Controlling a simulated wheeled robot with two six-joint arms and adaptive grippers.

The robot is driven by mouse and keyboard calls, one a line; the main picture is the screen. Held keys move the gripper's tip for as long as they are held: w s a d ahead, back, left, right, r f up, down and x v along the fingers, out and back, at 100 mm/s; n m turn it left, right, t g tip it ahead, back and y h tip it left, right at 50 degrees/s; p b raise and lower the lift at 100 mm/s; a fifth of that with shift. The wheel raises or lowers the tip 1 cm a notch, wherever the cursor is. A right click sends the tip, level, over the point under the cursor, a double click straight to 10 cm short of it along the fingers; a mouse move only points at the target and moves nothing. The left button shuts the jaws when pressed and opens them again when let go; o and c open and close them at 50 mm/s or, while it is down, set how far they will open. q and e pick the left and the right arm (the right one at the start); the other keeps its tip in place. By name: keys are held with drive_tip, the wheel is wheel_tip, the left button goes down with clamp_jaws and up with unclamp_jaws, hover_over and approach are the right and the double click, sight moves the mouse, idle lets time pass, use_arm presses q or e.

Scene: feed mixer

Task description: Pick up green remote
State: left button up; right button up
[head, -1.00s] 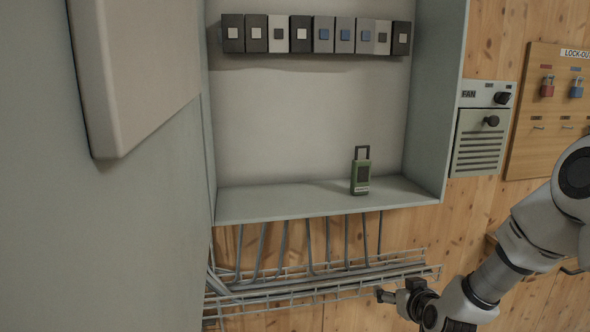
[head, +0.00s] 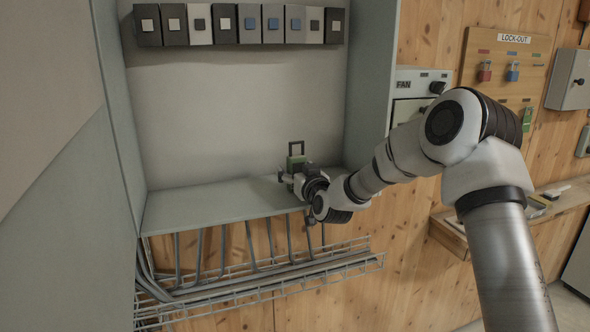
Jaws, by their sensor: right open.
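The right gripper is open and right in front of the remote, with a finger showing at the remote's left side. I cannot tell whether the fingers touch it. My left gripper is not in view.
The open grey cabinet has a bare shelf (head: 200,205) to the left and a row of switch modules (head: 240,24) above. A wire cable tray (head: 260,282) runs below. A fan box (head: 418,85) and lock-out board (head: 505,65) are at right.

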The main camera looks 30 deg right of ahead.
drive_tip(key=shift+s+a+r, duration=0.1)
drive_tip(key=shift+s+r, duration=0.1)
drive_tip(key=shift+s, duration=0.1)
drive_tip(key=shift+s+a+r, duration=0.2)
drive_tip(key=shift+s+r, duration=0.1)
drive_tip(key=shift+s, duration=0.1)
drive_tip(key=c, duration=0.5)
drive_tip(key=shift+s+a+r, duration=0.15)
drive_tip(key=shift+s, duration=0.05)
drive_tip(key=c, duration=0.7)
drive_tip(key=shift+w, duration=0.1)
drive_tip(key=shift+c, duration=0.6)
drive_tip(key=shift+w+f, duration=0.2)
drive_tip(key=shift+f, duration=0.1)
